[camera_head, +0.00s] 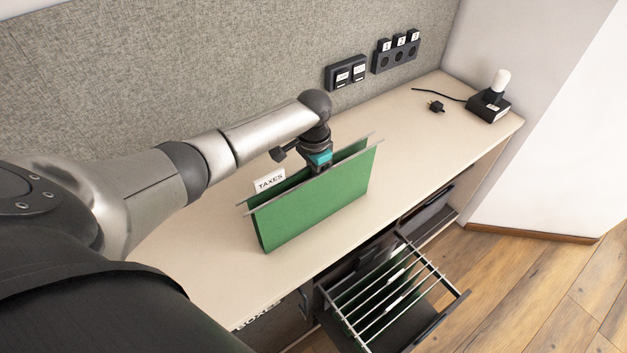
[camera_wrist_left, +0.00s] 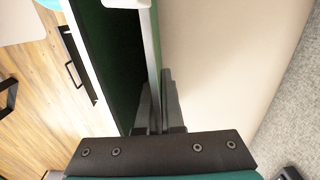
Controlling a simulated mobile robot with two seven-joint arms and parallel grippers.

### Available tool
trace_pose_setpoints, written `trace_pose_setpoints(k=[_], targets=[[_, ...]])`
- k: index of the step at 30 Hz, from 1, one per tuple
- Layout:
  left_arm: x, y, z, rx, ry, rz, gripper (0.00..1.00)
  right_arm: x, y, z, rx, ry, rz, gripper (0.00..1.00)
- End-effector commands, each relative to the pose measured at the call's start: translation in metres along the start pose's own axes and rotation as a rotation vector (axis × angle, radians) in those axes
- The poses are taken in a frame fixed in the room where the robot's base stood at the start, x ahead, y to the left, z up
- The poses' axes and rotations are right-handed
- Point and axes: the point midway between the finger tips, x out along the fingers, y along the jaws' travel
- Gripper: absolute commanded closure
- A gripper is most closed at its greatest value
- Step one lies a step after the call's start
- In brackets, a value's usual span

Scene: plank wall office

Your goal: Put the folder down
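The green hanging folder (camera_head: 318,205) has metal rails along its top and a white tab reading TAXES. It is upright over the desk (camera_head: 225,285), its lower edge at or just above the top; I cannot tell if it touches. My left gripper (camera_head: 319,168) comes from above and is shut on the folder's back wall near the rail. In the left wrist view the fingers (camera_wrist_left: 160,108) pinch the wall of the folder (camera_wrist_left: 105,50), with one finger on each side. My right gripper is not in view.
An open drawer with a metal rack (camera_head: 385,300) and green folders juts out below the desk front. Black switches (camera_head: 346,73) and numbered sockets (camera_head: 396,53) are on the grey panel. A black box with a white bulb (camera_head: 489,105) and a plug (camera_head: 437,107) are at the far right. The desk between is clear.

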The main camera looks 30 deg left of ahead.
Motion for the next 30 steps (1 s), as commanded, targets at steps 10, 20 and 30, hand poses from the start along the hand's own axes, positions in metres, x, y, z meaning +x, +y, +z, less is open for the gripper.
trace_pose_setpoints(k=[10,20,30], targets=[[0.002,0.0,0.0,0.0,0.0,0.0,0.67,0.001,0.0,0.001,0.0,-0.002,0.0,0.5],[-0.003,-0.001,0.0,0.0,0.001,-0.001,0.66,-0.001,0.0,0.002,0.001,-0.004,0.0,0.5],[-0.068,-0.001,-0.001,0.001,0.004,-0.001,0.66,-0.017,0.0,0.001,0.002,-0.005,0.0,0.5]])
